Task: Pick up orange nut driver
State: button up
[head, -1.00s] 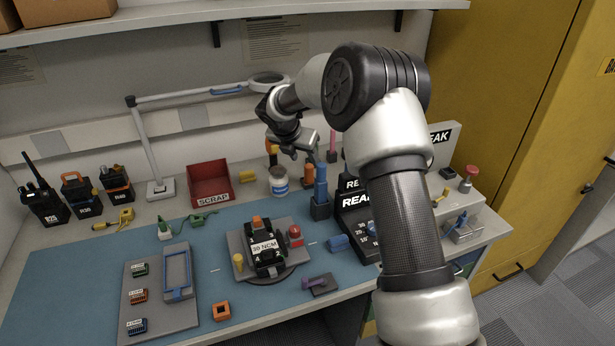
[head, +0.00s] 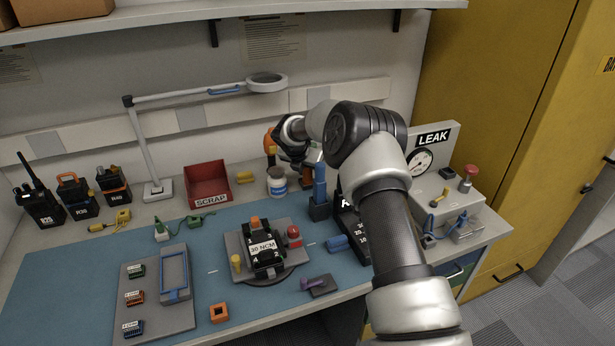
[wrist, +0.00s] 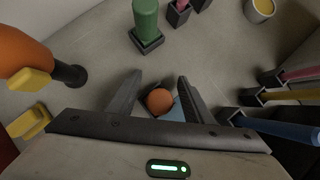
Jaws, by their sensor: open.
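The orange nut driver (wrist: 160,101) shows in the wrist view as a round orange handle end, seen from above, with a bit of blue beside it. It lies between the two fingers of my gripper (wrist: 160,80). The fingers are apart, with a gap on each side of the handle. In the head view my gripper (head: 297,158) is above the back of the bench, just behind the blue-handled driver (head: 320,180). There my gripper and arm hide most of the orange driver.
A green-handled driver (wrist: 146,20) stands in a dark holder nearby. Pink, yellow and blue tools (wrist: 285,128) stand close on the right. An orange power tool (wrist: 22,52) is close on the left. A white jar (head: 277,182) and red scrap bin (head: 208,184) stand left of my gripper.

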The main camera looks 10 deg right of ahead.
grip_shut()
notch_tip(320, 180, up, 10)
jog(key=p, duration=0.1)
dwell(0.6)
jog(key=shift+r+p, duration=0.1)
jog(key=shift+p, duration=0.65)
